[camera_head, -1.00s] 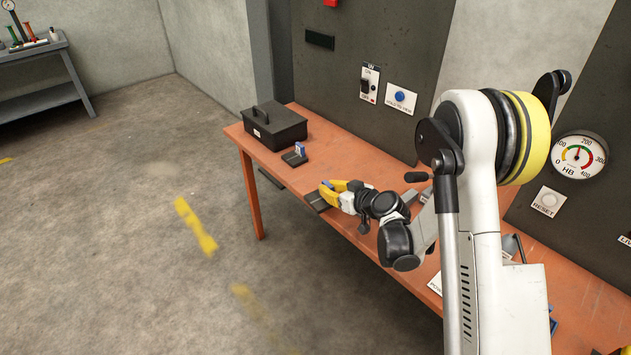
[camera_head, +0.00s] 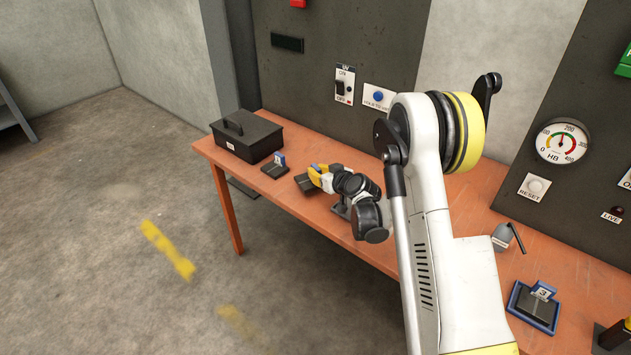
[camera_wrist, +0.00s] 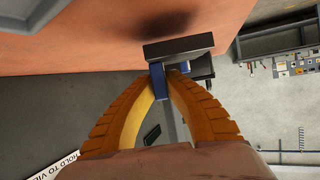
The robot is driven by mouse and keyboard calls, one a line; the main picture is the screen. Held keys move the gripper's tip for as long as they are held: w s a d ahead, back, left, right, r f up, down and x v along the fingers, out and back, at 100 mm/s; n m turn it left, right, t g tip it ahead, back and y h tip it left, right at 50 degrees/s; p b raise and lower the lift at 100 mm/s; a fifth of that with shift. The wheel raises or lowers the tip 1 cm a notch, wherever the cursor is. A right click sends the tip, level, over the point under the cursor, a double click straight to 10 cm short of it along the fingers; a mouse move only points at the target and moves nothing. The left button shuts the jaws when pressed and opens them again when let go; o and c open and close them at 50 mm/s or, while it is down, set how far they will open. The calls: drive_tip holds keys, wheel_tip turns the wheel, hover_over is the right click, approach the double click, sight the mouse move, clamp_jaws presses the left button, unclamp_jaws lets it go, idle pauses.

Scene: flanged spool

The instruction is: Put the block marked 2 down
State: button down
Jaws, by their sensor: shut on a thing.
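My gripper (camera_head: 317,174) is shut on a block with a blue upright part (camera_wrist: 158,80) and a dark flat plate (camera_wrist: 178,47). In the head view, its dark plate (camera_head: 304,184) is over the orange table (camera_head: 330,220), right of a similar block marked 1 (camera_head: 276,165). The held block's number does not show. In the wrist view, both orange fingers (camera_wrist: 165,98) pinch the blue part. A dark shadow lies on the table apart from the plate, so the block seems to be held above the table.
A black toolbox (camera_head: 246,136) stands at the table's left end. A block marked 3 (camera_head: 538,300) stands on a blue-edged tray at the right. A dark panel (camera_head: 320,70) with switches rises behind the table. Bare tabletop shows in front of the toolbox.

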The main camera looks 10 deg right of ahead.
drive_tip(key=shift+f+b, duration=0.35)
drive_tip(key=shift+f, duration=0.85)
drive_tip(key=shift+f, duration=0.1)
drive_tip(key=c, duration=1.6)
unclamp_jaws()
